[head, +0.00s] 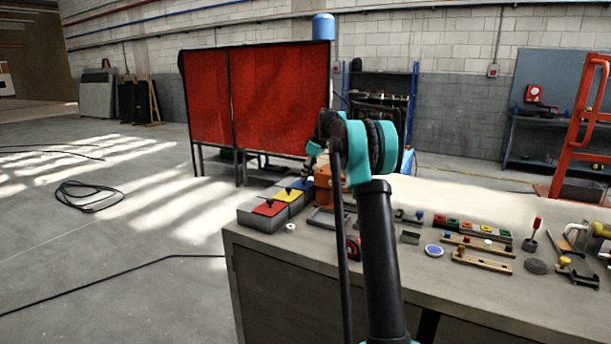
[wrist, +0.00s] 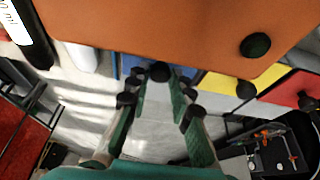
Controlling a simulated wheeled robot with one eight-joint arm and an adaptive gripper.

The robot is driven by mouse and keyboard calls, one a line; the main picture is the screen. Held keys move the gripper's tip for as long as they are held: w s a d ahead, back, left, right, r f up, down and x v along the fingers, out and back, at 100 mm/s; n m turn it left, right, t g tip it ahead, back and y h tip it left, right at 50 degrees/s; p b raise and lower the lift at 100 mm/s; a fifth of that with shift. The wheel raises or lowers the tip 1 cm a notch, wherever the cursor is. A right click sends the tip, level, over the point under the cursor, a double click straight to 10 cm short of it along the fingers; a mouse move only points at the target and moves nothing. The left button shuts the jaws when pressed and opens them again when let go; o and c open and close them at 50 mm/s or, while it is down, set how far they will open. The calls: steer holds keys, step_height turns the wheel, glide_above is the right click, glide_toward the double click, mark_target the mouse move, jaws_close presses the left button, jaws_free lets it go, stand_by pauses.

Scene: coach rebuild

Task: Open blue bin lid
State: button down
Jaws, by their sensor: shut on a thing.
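The blue bin lid (wrist: 128,66) shows as a narrow blue strip under an orange block in the wrist view, and in the head view a bit of blue (head: 303,184) shows behind the yellow lid. Its dark round knob (wrist: 159,71) sits between the fingertips of my gripper (wrist: 158,92). The fingers are shut on this knob. Most of the blue lid is hidden by the orange block and the fingers, so I cannot tell if it is raised.
The yellow lid (head: 289,194) and red lid (head: 269,208), each with a black knob, stand beside the blue one at the bench's left end. The orange block (wrist: 170,28) is very close to my gripper. Tools and small parts crowd the bench (head: 290,262) to the right.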

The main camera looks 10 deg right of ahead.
steer(key=w+a, duration=0.2)
steer(key=a, duration=0.1)
steer(key=w+a, duration=0.2)
steer(key=shift+a, duration=0.15)
steer(key=c, duration=1.3)
jaws_free()
steer(key=shift+s, duration=0.1)
steer(key=v, duration=1.2)
steer(key=shift+a+r, duration=0.1)
